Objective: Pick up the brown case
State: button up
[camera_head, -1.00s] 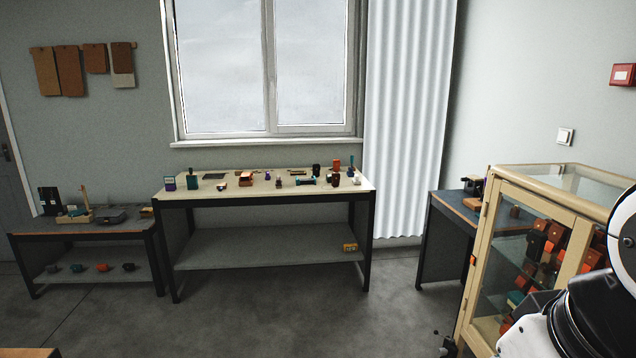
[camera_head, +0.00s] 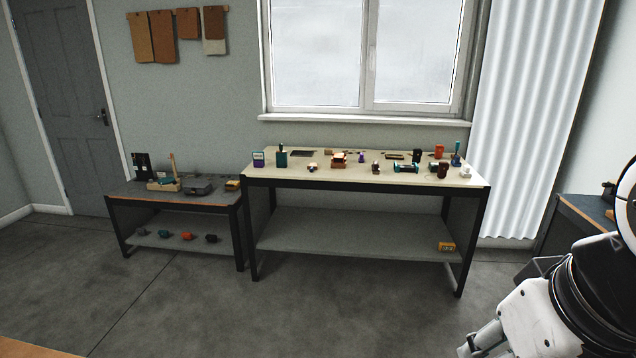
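Which thing is the brown case is not certain at this distance. A small dark brown upright object (camera_head: 443,171) stands near the front right of the pale-topped workbench (camera_head: 330,178). A small tan and brown object (camera_head: 339,159) lies near the middle of the same bench. My arm shows at the lower right, well in front of the bench and apart from everything on it.
A lower dark table (camera_head: 222,200) with tools stands left of the workbench. Brown leather pieces (camera_head: 163,38) hang on the wall. Another dark table (camera_head: 585,222) is at the right. The grey floor (camera_head: 200,305) before the benches is clear. A wooden edge (camera_head: 30,348) shows at bottom left.

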aim_at(443, 166)
jog(key=i+z, duration=0.15)
jog(key=i, duration=0.4)
jog(key=i+j+z, duration=0.1)
jog(key=i, duration=0.45)
jog(key=i+j+z, duration=0.15)
jog(key=i, duration=0.4)
jog(key=i+z, duration=0.25)
jog(key=i, duration=0.3)
jog(key=i+j+z, duration=0.1)
jog(key=i+z, duration=0.15)
jog(key=i, duration=0.3)
jog(key=i+j+z, duration=0.25)
jog(key=i, duration=0.3)
jog(key=i+j+z, duration=0.3)
jog(key=i, duration=0.2)
